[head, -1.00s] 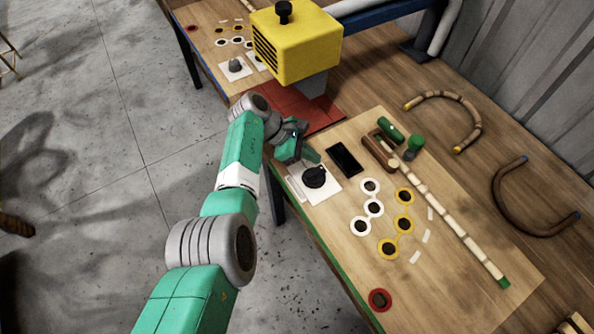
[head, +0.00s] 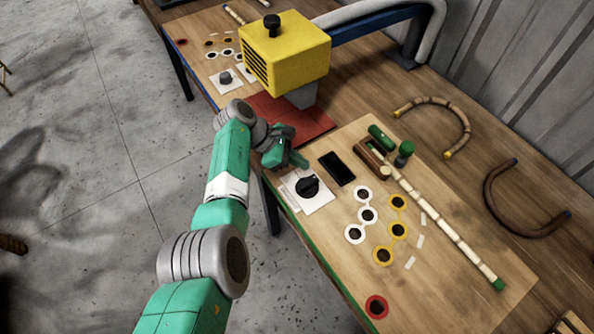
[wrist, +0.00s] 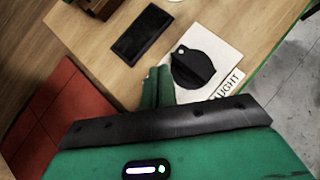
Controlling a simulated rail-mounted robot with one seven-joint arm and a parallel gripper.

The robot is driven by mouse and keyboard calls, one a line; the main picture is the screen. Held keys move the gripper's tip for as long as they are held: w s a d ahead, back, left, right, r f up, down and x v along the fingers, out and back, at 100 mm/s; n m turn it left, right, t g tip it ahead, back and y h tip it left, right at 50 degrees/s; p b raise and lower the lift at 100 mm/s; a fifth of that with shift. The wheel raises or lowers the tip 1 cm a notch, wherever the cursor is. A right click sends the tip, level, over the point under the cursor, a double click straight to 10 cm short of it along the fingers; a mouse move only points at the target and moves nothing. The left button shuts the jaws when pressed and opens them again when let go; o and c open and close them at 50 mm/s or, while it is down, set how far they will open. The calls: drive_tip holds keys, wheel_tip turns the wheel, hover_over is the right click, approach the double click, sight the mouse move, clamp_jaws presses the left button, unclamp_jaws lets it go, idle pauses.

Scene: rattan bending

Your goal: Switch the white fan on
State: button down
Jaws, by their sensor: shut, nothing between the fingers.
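No white fan stands out in either view. A round black dial (head: 307,187) with a raised grip bar sits on a white plate (head: 322,203) near the bench's front edge. In the wrist view the dial (wrist: 192,68) shows whole, beside a label (wrist: 228,85) partly hidden by my gripper and ending in "AUGHT". My gripper (head: 303,165) is shut and empty, close beside the dial on its far side. Its green fingertips (wrist: 158,86) lie just left of the dial in the wrist view; whether they touch it I cannot tell.
A black slab (head: 337,168) lies right of the dial. White rings (head: 368,215), yellow rings (head: 397,230) and a red button (head: 376,306) are nearby. A yellow machine (head: 285,50) stands over a red mat (head: 300,122) behind my gripper. A second, grey dial (head: 225,78) is farther off.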

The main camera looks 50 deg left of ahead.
drive_tip(key=p+v, duration=0.1)
drive_tip(key=v, duration=0.5)
idle(0.4)
